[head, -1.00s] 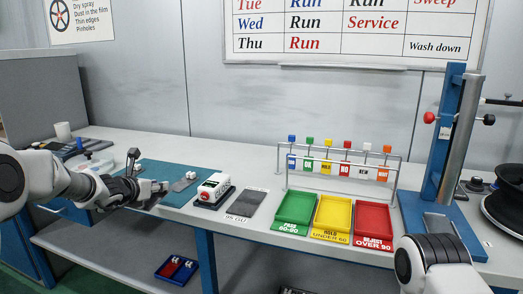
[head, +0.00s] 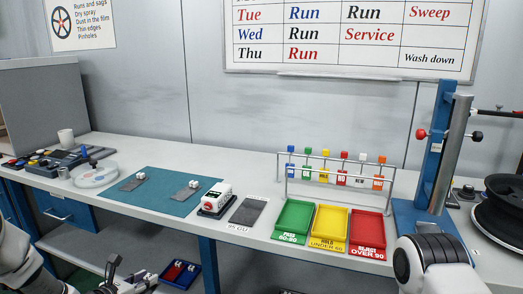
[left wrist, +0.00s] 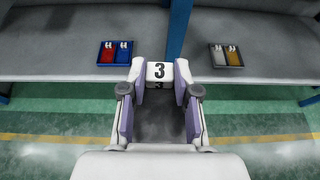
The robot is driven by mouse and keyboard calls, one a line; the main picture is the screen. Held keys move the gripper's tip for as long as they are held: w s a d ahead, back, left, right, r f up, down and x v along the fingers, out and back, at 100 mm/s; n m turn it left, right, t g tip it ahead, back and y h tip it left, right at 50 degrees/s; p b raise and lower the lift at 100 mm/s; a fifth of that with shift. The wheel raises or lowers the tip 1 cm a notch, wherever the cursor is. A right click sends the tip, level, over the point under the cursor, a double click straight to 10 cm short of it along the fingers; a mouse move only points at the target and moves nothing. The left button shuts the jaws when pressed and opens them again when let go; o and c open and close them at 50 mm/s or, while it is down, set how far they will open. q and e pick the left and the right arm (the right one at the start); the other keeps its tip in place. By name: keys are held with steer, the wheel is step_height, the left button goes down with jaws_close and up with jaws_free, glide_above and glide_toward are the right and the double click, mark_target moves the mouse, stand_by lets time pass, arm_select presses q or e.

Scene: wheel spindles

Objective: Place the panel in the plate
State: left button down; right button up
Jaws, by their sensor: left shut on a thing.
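My left gripper (head: 125,280) is low at the bottom left of the head view, in front of the bench. In the left wrist view its purple-padded fingers (left wrist: 163,92) are shut on a dark grey panel (left wrist: 160,122) with a white block marked 3 at its end. The panel hangs over the green floor, clear of any surface. A round, pale plate (head: 96,174) sits on the bench left of the teal mat. The gripper is below and in front of it. My right gripper is out of view; only part of my right arm shows.
Two grey panels with white blocks lie on the teal mat (head: 160,203). A white gauge (head: 218,197) and green, yellow and red trays (head: 298,218) stand to the right. The bench edge lies above the gripper.

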arm_select(q)
steer(key=s+d+r+m+g+h, duration=0.1)
steer(key=s+d+m+g+h, duration=0.1)
steer(key=s+d, duration=0.4)
steer(key=s+d+r+m+g+h+p, duration=0.1)
steer(key=s+d+m+h, duration=0.3)
steer(key=s, duration=0.9)
steer(key=shift+s+d+m+g+h, duration=0.15)
steer(key=shift+d+m+g+h, duration=0.25)
steer(key=shift+d+g, duration=0.6)
